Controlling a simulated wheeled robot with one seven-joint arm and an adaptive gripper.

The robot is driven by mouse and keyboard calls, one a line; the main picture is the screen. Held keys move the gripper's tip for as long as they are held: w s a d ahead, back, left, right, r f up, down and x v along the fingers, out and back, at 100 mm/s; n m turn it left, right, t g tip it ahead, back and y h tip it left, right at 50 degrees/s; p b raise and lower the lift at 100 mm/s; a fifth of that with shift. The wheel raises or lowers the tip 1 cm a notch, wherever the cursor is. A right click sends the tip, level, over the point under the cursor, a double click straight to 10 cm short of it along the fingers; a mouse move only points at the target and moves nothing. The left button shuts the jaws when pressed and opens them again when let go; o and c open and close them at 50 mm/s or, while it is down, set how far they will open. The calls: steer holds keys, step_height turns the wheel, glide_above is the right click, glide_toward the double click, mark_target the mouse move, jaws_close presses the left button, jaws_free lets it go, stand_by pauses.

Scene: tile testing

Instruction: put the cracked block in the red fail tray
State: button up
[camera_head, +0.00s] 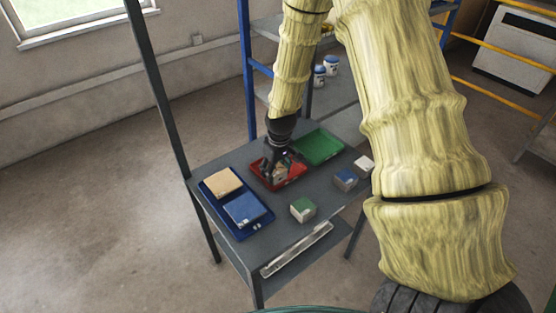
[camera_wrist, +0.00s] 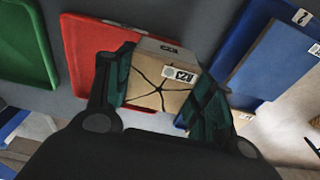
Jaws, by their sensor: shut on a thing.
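My gripper (camera_wrist: 162,98) is shut on the cracked block (camera_wrist: 158,88), a tan block with dark branching cracks and a white label. One finger is on each side of it. The red tray (camera_wrist: 88,45) lies beneath and beyond the block in the wrist view. In the head view my gripper (camera_head: 277,168) is low over the red tray (camera_head: 296,180), and the block is mostly hidden by the fingers. I cannot tell whether the block touches the tray floor.
A green tray (camera_head: 320,147) is behind right of the red one. A blue tray (camera_head: 237,232) at left holds a tan block (camera_head: 222,182) and a blue block (camera_head: 245,209). A green-topped block (camera_head: 302,209), a blue-topped block (camera_head: 345,180) and a pale block (camera_head: 364,165) stand on the grey table.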

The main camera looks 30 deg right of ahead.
steer(key=w+d, duration=0.1)
steer(key=w, duration=0.1)
steer(key=w+d+p, duration=0.1)
steer(key=w+d, duration=0.3)
steer(key=shift+f+p, duration=0.3)
steer(key=shift+f, duration=0.05)
steer(key=shift+f+p, duration=0.55)
steer(key=shift+f, duration=1.2)
steer(key=shift+f, duration=0.1)
steer(key=o, duration=1.3)
step_height(320, 180, up, 12)
steer(key=s+b, duration=0.1)
steer(key=b, duration=0.1)
steer(key=shift+s, duration=0.25)
